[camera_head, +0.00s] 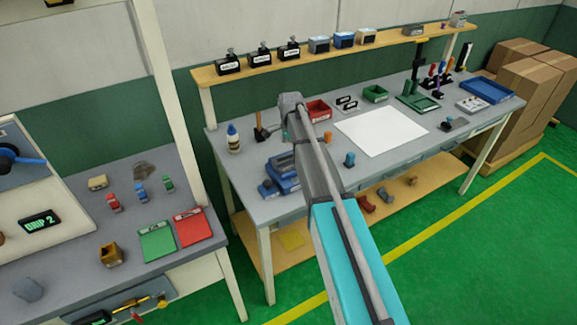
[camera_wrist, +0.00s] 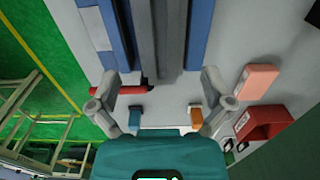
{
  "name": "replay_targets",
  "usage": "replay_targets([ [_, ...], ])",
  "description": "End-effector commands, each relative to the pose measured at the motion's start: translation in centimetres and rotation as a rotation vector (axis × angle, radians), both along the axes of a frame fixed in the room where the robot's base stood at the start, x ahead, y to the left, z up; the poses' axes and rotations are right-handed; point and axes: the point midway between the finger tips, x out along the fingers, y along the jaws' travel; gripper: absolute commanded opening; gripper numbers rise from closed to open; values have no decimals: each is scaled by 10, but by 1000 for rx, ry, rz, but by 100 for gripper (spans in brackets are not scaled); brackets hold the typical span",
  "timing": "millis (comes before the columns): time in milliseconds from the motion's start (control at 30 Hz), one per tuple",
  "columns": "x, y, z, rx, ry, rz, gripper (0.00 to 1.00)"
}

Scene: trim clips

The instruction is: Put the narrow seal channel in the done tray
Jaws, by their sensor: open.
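My gripper (camera_wrist: 161,80) is open in the wrist view, its two grey fingers wide apart with nothing between them. In the head view it is largely hidden behind my arm. I cannot tell for certain which piece is the narrow seal channel. Long dark grey strips (camera_wrist: 172,45) run between blue edges at the top of the wrist view, beyond the fingertips. No done tray label is readable.
A red bin (camera_head: 318,110), a green bin (camera_head: 375,94) and a bottle (camera_head: 233,140) stand on the bench. A white sheet (camera_head: 380,131) leaves clear room right of my arm. The left bench holds green (camera_head: 157,243) and red (camera_head: 195,230) trays. A shelf (camera_head: 330,56) runs behind.

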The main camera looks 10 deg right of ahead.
Motion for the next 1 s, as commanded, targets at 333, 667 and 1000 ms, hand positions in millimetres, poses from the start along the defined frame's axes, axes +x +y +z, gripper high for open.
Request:
replay_targets([
  [333,0,0,-1,0,0,0,100],
  [667,0,2,-11,0,0,0,100],
  [1000,-1,6,-37,0,0,0,100],
])
